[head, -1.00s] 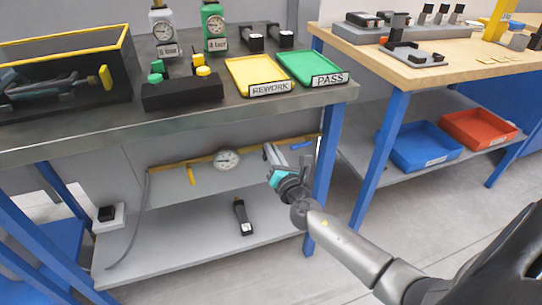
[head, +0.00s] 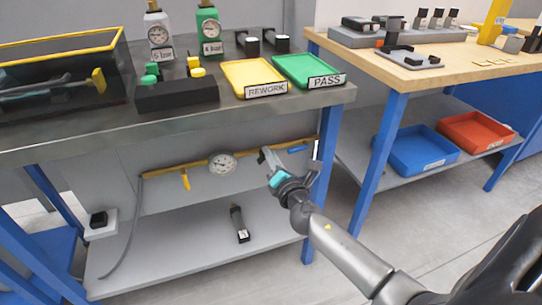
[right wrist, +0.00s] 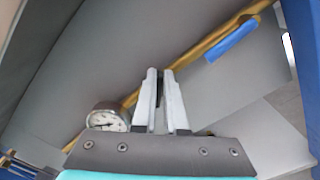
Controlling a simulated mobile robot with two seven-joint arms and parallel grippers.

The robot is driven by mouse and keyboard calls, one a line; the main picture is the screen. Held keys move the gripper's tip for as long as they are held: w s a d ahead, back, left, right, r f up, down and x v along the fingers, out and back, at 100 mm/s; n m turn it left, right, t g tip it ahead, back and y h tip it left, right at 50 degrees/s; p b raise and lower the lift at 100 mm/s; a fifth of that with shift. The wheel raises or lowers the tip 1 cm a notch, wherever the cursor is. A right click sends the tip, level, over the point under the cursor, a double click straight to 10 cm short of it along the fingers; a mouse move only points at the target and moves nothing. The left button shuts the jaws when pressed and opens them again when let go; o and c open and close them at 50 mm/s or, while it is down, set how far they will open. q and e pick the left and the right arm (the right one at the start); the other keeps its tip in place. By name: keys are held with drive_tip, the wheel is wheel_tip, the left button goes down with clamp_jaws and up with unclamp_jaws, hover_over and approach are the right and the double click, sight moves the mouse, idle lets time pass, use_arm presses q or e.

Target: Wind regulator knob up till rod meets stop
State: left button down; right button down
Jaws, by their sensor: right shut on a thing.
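My right gripper (head: 264,157) reaches under the steel bench to the yellow pipe (head: 200,163), just right of a round white dial gauge (head: 222,163). In the right wrist view its two pale fingers (right wrist: 162,90) are closed on a narrow dark piece (right wrist: 160,92), which I take for the regulator knob. The fingers hide most of it. The gauge (right wrist: 107,118) sits left of the fingers there, its reading too small to trust. I cannot make out the rod or its stop. My left gripper is not in view.
A yellow lever (head: 185,180) hangs below the pipe and a blue lever (head: 298,149) sits at its right. The blue bench leg (head: 324,180) stands close right of my wrist. A dark handheld tool (head: 238,222) lies on the lower shelf (head: 180,245).

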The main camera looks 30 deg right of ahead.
drive_tip(key=shift+a+f, duration=0.1)
drive_tip(key=c, duration=1)
unclamp_jaws()
drive_tip(key=shift+o, duration=0.2)
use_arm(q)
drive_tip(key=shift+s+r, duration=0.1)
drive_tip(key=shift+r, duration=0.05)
use_arm(e)
drive_tip(key=v, duration=1.5)
drive_tip(key=shift+s, duration=0.2)
